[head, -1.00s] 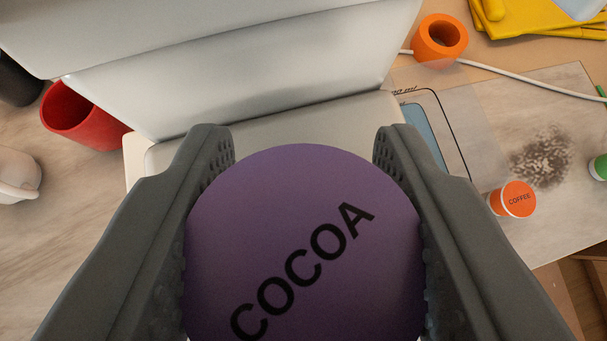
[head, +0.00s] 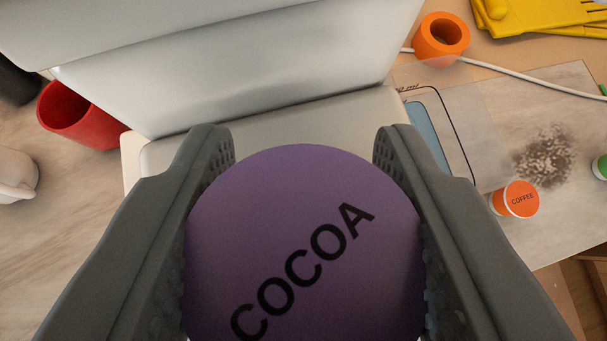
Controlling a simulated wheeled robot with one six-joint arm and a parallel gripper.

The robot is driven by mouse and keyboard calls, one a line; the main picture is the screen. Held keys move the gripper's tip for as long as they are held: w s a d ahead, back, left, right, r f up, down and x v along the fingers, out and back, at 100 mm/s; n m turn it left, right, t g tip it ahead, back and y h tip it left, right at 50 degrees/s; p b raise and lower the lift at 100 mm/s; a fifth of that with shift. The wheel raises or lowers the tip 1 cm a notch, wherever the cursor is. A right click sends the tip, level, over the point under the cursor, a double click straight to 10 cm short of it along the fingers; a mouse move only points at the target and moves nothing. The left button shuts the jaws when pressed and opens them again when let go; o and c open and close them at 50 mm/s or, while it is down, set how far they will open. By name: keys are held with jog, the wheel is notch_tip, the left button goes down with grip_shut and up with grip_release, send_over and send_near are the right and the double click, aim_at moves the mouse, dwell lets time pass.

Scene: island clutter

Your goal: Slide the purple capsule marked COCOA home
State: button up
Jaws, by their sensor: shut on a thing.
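The purple capsule (head: 300,220) shows its round lid with COCOA in black letters, large at the bottom middle of the view. My gripper (head: 304,150) is shut on it, one grey finger on each side. The capsule's body below the lid is hidden. Beyond it stands a white-grey machine (head: 230,75) with a flat light ledge at its front. The capsule covers part of this ledge. I cannot tell whether the capsule touches the machine, and no slot for it shows.
An orange COFFEE capsule (head: 515,199) stands on the right, near a dark speckled patch. A green capsule (head: 600,167) is at the right edge. A red cup (head: 80,115) and a white vessel (head: 15,175) are on the left. An orange ring (head: 441,40), white cable and yellow gloves (head: 540,15) lie at upper right.

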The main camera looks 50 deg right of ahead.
jog(key=shift+f, duration=0.95)
jog(key=o, duration=1)
jog(key=v, duration=1.7)
jog(key=shift+s+r, duration=0.15)
